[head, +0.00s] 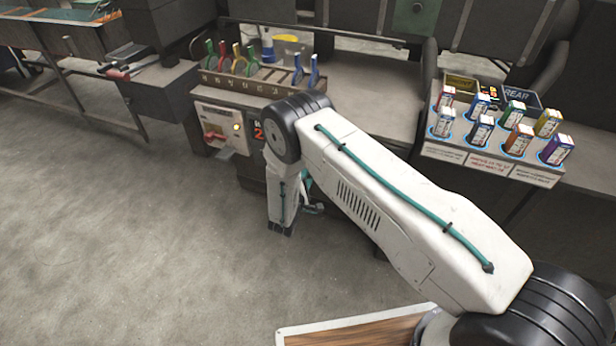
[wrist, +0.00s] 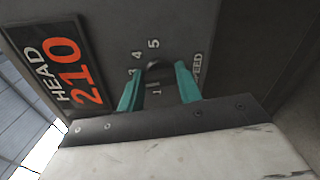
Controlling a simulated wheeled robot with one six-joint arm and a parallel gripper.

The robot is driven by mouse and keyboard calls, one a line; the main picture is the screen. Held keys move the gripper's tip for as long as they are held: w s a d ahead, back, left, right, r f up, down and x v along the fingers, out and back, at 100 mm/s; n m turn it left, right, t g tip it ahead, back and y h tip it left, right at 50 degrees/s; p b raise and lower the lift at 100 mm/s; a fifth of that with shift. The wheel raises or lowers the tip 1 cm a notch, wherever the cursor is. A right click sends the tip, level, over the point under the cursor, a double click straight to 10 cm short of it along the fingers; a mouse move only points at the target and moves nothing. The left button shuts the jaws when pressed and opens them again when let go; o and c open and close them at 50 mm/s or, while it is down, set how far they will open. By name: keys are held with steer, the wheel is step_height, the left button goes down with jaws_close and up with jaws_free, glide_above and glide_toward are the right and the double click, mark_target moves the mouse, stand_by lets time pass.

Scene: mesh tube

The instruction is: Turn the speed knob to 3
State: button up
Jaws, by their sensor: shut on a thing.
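The speed knob (wrist: 157,70) is a dark round knob on a dark panel in the wrist view. Pale numbers stand around it: 5 and 4 are clear, and 3 and 1 are partly covered. The word SPEED (wrist: 197,68) is beside it, partly behind a finger. My gripper (wrist: 159,72) has its two teal fingers on either side of the knob and is shut on it. Which number the knob points to cannot be read. In the head view my arm hides the knob and most of the gripper; a bit of teal (head: 308,188) shows.
A black display (wrist: 68,66) reading HEAD 210 is left of the knob. In the head view, a pale panel (head: 215,130) with a red handle is left of my arm. A rack of coloured levers (head: 250,84) stands above. Sloped trays of small boxes (head: 500,125) are right. Open floor (head: 120,240) lies left.

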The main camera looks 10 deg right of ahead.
steer(key=shift+f+m, duration=0.1)
steer(key=shift+m, duration=0.9)
steer(key=shift+d, duration=0.1)
steer(key=shift+s, duration=0.1)
steer(key=o, duration=1)
steer(key=v, duration=0.7)
steer(key=shift+s+a, duration=0.25)
steer(key=shift+s, duration=0.05)
